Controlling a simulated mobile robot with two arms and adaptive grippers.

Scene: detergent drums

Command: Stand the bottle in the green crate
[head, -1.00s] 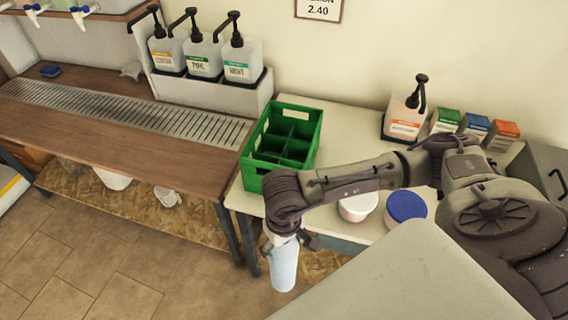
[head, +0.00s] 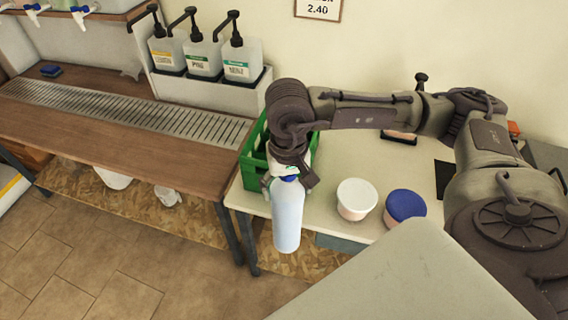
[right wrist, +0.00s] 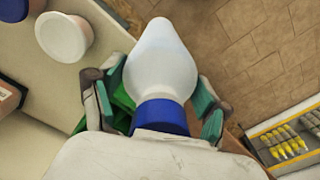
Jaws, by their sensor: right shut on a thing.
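The bottle (head: 288,215) is pale blue-white with a blue collar at its top. It hangs upright in my right gripper (head: 290,182), which is shut on it near the collar. The bottle is in front of the green crate (head: 250,160) and above the table's front edge. In the right wrist view the bottle (right wrist: 160,65) sits between the two finger pads. The green crate stands on the pale table; my right arm and gripper hide much of it and its compartments. A bit of green shows behind the fingers in the right wrist view. My left gripper is not in view.
A white-lidded tub (head: 356,197) and a blue-lidded tub (head: 406,207) stand on the table (head: 333,168) right of the crate. Pump bottles (head: 238,62) stand in a rack behind. A wooden counter with a drain grate (head: 130,108) lies to the left.

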